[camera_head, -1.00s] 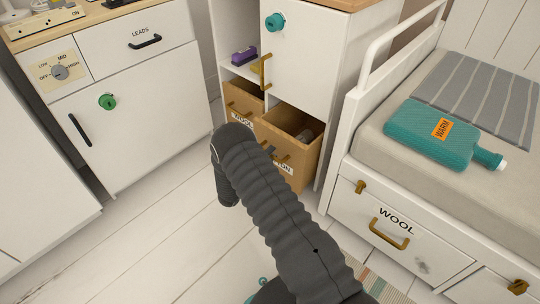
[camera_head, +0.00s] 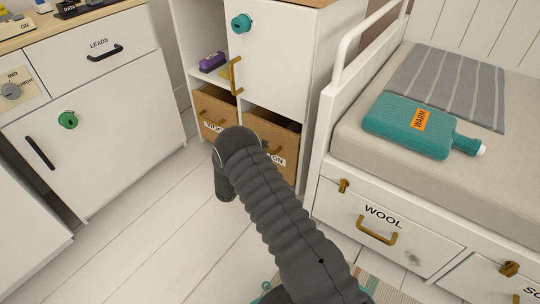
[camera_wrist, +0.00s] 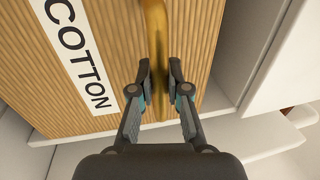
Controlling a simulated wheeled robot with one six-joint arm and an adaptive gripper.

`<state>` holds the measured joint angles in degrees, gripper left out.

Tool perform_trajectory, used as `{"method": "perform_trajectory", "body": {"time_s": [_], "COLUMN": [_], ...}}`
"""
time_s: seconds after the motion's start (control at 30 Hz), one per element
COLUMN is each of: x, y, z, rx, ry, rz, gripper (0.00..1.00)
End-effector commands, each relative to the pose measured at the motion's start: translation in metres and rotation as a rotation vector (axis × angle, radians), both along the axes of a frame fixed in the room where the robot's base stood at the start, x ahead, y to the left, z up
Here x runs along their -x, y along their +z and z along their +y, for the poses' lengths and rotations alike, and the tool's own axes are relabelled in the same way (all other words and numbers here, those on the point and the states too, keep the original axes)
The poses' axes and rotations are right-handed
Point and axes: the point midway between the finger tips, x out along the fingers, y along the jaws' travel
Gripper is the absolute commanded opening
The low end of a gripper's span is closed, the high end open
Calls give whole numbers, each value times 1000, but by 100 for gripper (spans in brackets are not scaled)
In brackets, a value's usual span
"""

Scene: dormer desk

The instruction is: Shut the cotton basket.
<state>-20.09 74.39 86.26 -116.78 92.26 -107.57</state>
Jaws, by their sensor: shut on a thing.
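The cotton basket (camera_head: 286,138) is a tan box in the lower right cubby of the white cabinet. It now sits in line with the cabinet front, with its inside hidden. Its ribbed front with the COTTON label (camera_wrist: 80,55) fills much of the wrist view. A brass handle (camera_wrist: 156,50) runs down that front. My gripper (camera_wrist: 158,84) is shut on the handle, one finger on each side. In the head view my dark arm covers part of the basket, its label and the gripper.
A second tan basket (camera_head: 216,112) stands in the cubby to the left, with a purple box (camera_head: 212,62) on the shelf above. The bed with a WOOL drawer (camera_head: 385,225) is close on the right. White floor (camera_head: 140,220) is clear on the left.

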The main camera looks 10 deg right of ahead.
Motion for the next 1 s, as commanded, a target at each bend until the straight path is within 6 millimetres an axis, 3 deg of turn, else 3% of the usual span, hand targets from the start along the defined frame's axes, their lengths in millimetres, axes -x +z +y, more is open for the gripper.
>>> {"method": "perform_trajectory", "body": {"time_s": [0.33,0.37,0.43,0.8,1.0], "x": [-5,-5,-4,-1,16], "y": [0,0,0,-1,-6], "z": [-2,-2,-2,5,22], "rx": [-4,-4,-3,-2,-1], "ry": [5,5,4,10,11], "rz": [2,2,3,3,5], "gripper": [0,22,40,41,41]}}
